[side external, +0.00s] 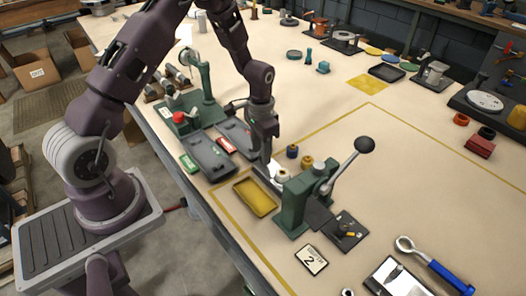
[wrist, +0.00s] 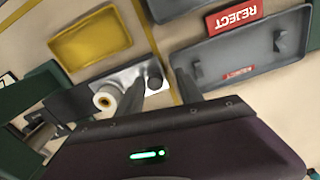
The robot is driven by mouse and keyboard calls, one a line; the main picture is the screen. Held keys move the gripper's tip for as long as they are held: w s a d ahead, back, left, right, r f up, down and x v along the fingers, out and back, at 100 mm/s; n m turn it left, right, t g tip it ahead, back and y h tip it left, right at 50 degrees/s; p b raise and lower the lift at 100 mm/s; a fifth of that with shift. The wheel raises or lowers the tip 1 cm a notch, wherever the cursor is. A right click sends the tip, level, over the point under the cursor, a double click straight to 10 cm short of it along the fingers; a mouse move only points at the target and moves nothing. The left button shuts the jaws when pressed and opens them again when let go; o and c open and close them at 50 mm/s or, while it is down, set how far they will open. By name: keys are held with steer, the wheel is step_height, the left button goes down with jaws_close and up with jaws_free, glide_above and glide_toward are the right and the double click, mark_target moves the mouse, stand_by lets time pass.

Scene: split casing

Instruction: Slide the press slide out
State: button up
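The green arbor press (side external: 297,205) with its long black-knobbed lever stands at the table's near side. Its slide shows in the wrist view as a light metal plate (wrist: 125,77) on a dark track, with a dark knob (wrist: 154,80) at its outer end. A white and tan ring-shaped part (wrist: 106,98) sits on the slide; it also shows in the side view (side external: 283,175). My gripper (side external: 266,171) is low beside the press, at the slide's outer end. In the wrist view its fingers (wrist: 160,82) are apart, one on each side of the knob; contact cannot be told.
A yellow tray (side external: 255,196) lies just left of the press. A dark plate (side external: 345,232) and a numbered card (side external: 311,260) lie right of the press. Dark and tan rings (side external: 292,151) stand behind it.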

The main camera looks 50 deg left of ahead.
steer(key=shift+d, duration=0.1)
step_height(320, 180, up, 8)
steer(key=shift+f, duration=0.2)
steer(key=s+d+r+t, duration=0.25)
steer(key=s+r, duration=0.25)
steer(key=r, duration=0.4)
steer(key=s+d+r+t, duration=0.1)
steer(key=s+d+r, duration=0.3)
steer(key=r, duration=0.5)
steer(key=s+d+r+n+t, duration=0.1)
steer(key=s+r, duration=0.1)
steer(key=s, duration=0.5)
steer(key=s+d+r+t, duration=0.1)
steer(key=s+d+r, duration=0.1)
steer(key=s, duration=0.6)
steer(key=shift+s+n, duration=0.25)
steer(key=shift+n, duration=0.15)
